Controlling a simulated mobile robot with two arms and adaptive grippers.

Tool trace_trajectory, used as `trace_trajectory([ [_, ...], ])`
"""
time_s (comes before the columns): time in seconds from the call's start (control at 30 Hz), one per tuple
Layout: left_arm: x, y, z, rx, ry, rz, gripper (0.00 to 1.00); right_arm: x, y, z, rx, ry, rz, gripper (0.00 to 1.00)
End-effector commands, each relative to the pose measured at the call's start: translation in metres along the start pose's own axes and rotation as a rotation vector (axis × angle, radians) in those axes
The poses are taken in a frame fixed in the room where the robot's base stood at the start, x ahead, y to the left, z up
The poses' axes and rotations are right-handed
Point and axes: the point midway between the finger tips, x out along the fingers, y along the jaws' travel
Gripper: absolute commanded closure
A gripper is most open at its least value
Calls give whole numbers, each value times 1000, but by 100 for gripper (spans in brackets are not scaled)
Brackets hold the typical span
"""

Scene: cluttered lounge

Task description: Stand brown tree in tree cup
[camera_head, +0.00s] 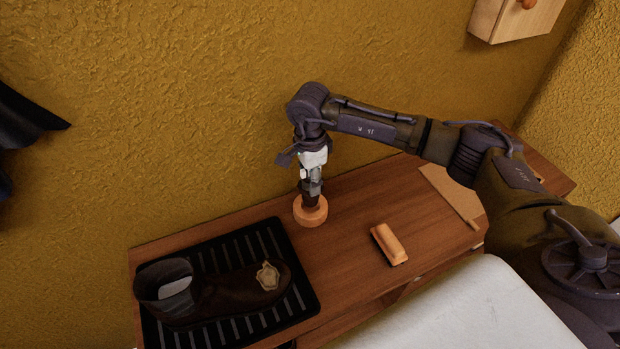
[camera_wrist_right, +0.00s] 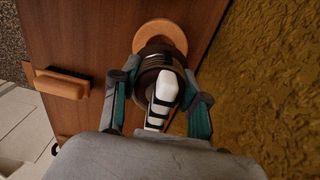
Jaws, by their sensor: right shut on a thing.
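The brown tree (camera_head: 310,202) is a small dark brown piece at the tip of my right gripper (camera_head: 311,187). That gripper points down and is shut on it. The tree cup (camera_head: 312,219) is a round, light orange wooden piece on the bench, directly below the tree. The tree's lower end appears within the cup's outline; I cannot tell how deep it sits. In the right wrist view, the tree (camera_wrist_right: 157,62) shows between the teal fingers, overlapping the cup (camera_wrist_right: 160,32). My left gripper is not in view.
A brown boot (camera_head: 225,294) lies on a black ribbed tray (camera_head: 262,240) left of the cup. A wooden brush (camera_head: 390,245) lies right of it. A light board (camera_head: 452,192) lies farther right. The yellow wall (camera_head: 190,120) stands close behind the bench (camera_head: 345,250).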

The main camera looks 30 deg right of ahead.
Motion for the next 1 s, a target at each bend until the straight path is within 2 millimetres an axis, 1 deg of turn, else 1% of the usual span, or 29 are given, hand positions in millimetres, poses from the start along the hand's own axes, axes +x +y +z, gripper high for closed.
trace_trajectory([
  [1.0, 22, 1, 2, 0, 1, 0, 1, 24, 0, 0, 0, 0, -1, 96],
])
